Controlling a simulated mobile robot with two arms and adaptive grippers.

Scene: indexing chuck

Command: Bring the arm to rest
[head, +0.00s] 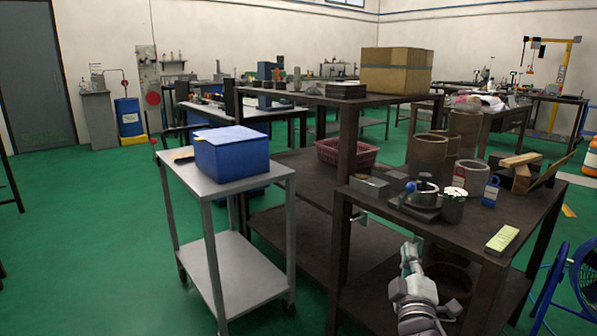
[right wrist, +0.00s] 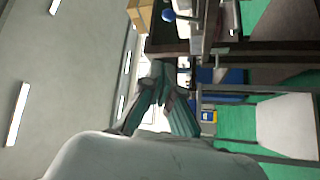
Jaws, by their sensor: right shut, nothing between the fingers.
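My right gripper (head: 409,254) is raised in front of the dark workbench's near edge, at the lower right of the head view. It is shut and empty, and its closed fingers also show in the right wrist view (right wrist: 160,92). The indexing chuck (head: 424,193) appears to be the grey metal device on the bench top, beyond the gripper and apart from it. A blue ball knob (head: 410,187) stands on it, and a blue ball also shows at the top of the right wrist view (right wrist: 168,15). My left gripper is not in view.
The dark workbench (head: 385,222) also bears large brown cylinders (head: 427,157), a metal cylinder (head: 453,206), a blue bottle (head: 491,192) and a yellow-topped block (head: 502,239). A grey trolley (head: 215,183) with a blue box (head: 232,153) stands left. Green floor (head: 90,230) is open at far left.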

